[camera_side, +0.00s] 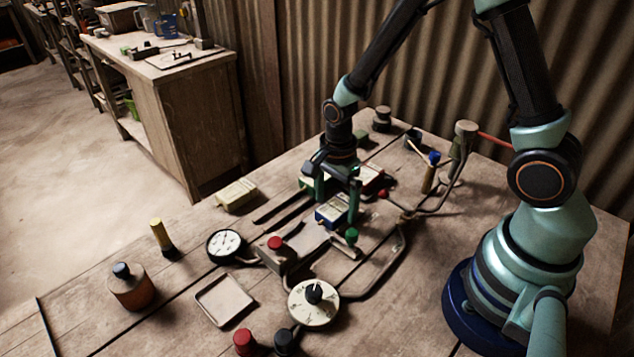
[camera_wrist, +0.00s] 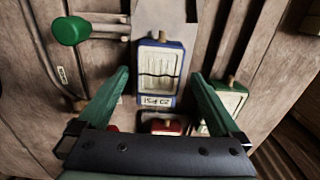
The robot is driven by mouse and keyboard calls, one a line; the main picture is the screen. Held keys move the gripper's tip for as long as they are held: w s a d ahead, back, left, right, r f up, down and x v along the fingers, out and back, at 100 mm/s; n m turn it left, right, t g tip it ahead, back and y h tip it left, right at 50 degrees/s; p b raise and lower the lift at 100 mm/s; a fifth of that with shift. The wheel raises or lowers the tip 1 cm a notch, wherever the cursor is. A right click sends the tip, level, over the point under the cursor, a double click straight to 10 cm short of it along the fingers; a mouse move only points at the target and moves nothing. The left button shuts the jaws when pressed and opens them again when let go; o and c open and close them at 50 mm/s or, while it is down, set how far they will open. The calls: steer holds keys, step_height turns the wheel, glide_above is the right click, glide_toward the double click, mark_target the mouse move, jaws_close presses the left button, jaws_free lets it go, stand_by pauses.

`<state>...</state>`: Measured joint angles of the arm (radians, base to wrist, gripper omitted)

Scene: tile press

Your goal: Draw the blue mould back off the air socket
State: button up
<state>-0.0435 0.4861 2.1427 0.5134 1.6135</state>
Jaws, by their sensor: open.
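The blue mould (camera_side: 332,211), a blue-framed block with a pale top, lies on the press area in the side view. In the wrist view the blue mould (camera_wrist: 160,72) is upright in the picture, with a lettered label at its lower end. Its upper end meets a grey metal part (camera_wrist: 165,14); I cannot tell whether the air socket is there. My gripper (camera_side: 337,192) is above the blue mould. In the wrist view my gripper (camera_wrist: 161,76) is open, one green finger on each side of the mould, with gaps and nothing held.
A green mould (camera_wrist: 228,98) lies close to the right finger, and a red mould (camera_wrist: 165,125) lies below the blue one. A green knob (camera_wrist: 71,30) stands at upper left. In the side view, a red knob (camera_side: 275,243), gauge (camera_side: 224,244) and dial (camera_side: 314,300) stand nearer the front.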

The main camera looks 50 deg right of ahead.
step_height(320, 180, up, 12)
stand_by(0.5)
step_height(320, 180, up, 6)
steer(key=n+t, duration=0.2)
steer(key=n, duration=0.5)
glide_above(335, 206)
steer(key=s, duration=0.2)
steer(key=s+d+r+n+t, duration=0.1)
steer(key=s+r+n+t, duration=0.2)
steer(key=n, duration=0.8)
step_height(335, 206, up, 2)
steer(key=shift+s+d+r+t, duration=0.25)
steer(key=shift+s+d+t, duration=0.05)
steer(key=shift+s, duration=0.45)
